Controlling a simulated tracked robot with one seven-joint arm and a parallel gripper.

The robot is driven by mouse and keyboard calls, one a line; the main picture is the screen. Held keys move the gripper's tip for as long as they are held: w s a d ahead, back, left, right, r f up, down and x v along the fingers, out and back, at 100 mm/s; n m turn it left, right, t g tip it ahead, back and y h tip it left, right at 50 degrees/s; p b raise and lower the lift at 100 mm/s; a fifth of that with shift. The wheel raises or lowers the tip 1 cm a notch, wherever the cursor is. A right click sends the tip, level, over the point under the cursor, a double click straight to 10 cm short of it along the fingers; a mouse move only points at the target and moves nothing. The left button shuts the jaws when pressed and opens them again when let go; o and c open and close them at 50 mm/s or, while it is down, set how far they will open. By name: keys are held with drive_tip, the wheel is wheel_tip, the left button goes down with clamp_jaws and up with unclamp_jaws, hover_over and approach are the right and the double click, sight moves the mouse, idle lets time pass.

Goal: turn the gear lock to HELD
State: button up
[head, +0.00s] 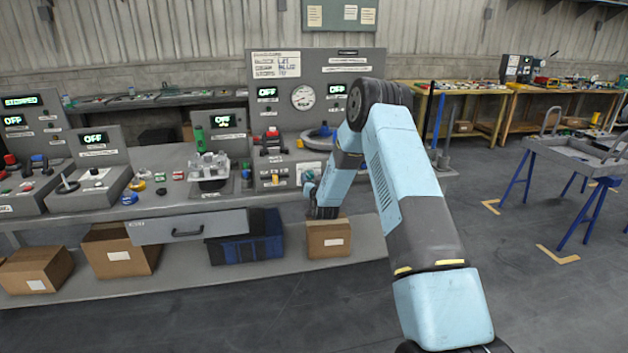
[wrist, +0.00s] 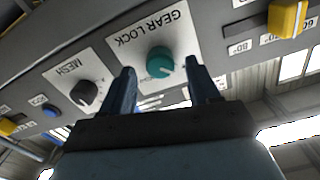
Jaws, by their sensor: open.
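The gear lock is a teal round knob (wrist: 159,62) on a white plate labelled GEAR LOCK, seen in the wrist view. My gripper (wrist: 160,78) is open, with one dark blue finger on each side of the knob in the picture. I cannot tell whether the fingers touch it. The wrist view is tilted and the labels appear upside down. The knob's pointer and the HELD mark are too small or hidden to read. In the head view my arm reaches down to the panel's lower right, where my gripper is largely hidden behind the arm.
A black MESH knob (wrist: 84,93) sits left of the teal knob, with a blue button (wrist: 51,111) beyond it. A yellow switch (wrist: 287,18) is at the upper right. In the head view, the grey console (head: 262,140) stands on the bench, with cardboard boxes (head: 328,238) below.

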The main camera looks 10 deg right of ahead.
drive_tip(key=shift+w, duration=0.5)
